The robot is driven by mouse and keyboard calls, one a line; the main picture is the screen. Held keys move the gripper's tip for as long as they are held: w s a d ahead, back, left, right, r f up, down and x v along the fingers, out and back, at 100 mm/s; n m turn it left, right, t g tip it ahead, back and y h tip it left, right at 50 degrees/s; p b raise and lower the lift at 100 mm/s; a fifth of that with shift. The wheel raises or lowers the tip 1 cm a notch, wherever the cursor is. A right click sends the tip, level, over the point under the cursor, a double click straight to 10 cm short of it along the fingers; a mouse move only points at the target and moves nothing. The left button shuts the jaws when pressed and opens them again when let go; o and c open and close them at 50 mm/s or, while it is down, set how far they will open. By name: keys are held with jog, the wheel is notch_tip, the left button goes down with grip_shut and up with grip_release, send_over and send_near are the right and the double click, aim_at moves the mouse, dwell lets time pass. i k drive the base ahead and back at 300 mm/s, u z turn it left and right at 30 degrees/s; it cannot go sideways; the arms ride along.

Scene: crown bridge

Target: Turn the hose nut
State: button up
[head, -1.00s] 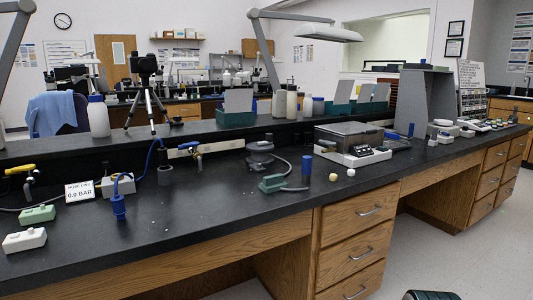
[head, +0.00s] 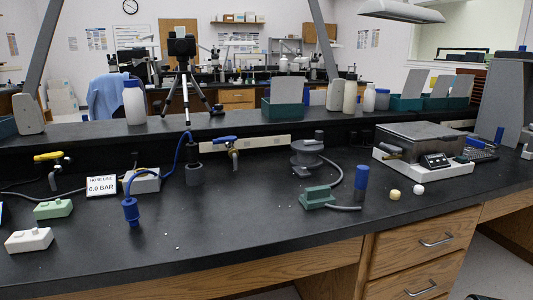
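A blue fitting (head: 130,211), which looks like the hose nut, stands upright on the black bench top at left of centre. A thin blue hose (head: 160,177) rises from its top and arcs back towards a dark upright cylinder (head: 194,174). I cannot tell whether the fitting is threaded onto anything below it. A small sign (head: 101,187) behind it on the left reads "HOSE LINE 0.0 BAR". A brass tap with a blue lever (head: 225,140) is at the bench's back ledge. My gripper is not in view.
A yellow-handled tap (head: 48,157), a green block (head: 53,208) and a white block (head: 28,240) are left of the fitting. Bench top between is mostly clear.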

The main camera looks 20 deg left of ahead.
aim_at(232, 149)
jog(key=u, duration=1.3)
